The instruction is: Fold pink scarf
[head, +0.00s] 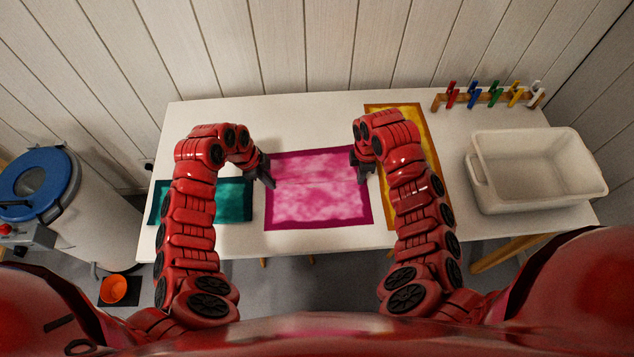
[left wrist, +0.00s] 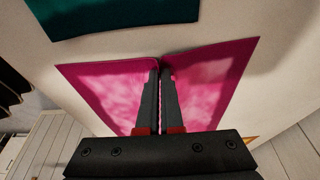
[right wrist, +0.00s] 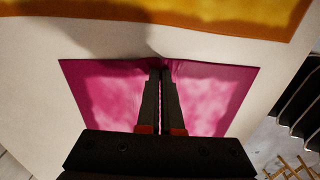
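The pink scarf (head: 318,205) with a darker magenta border lies spread on the white table, with a faint crease running across it between my grippers. My left gripper (head: 268,180) is at the middle of its left edge. In the left wrist view, the fingers (left wrist: 161,75) are shut and the scarf edge (left wrist: 205,85) puckers at their tips. My right gripper (head: 361,172) is at the middle of the right edge. In the right wrist view, its fingers (right wrist: 162,75) are shut with the edge (right wrist: 210,85) puckered at the tips. The pinched cloth itself is mostly hidden.
A teal cloth (head: 234,203) lies to the left and a yellow cloth (head: 428,145) to the right, partly under my right arm. A white bin (head: 535,202) stands at the right. A rack of coloured clips (head: 487,98) is behind it. The table behind the scarf is clear.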

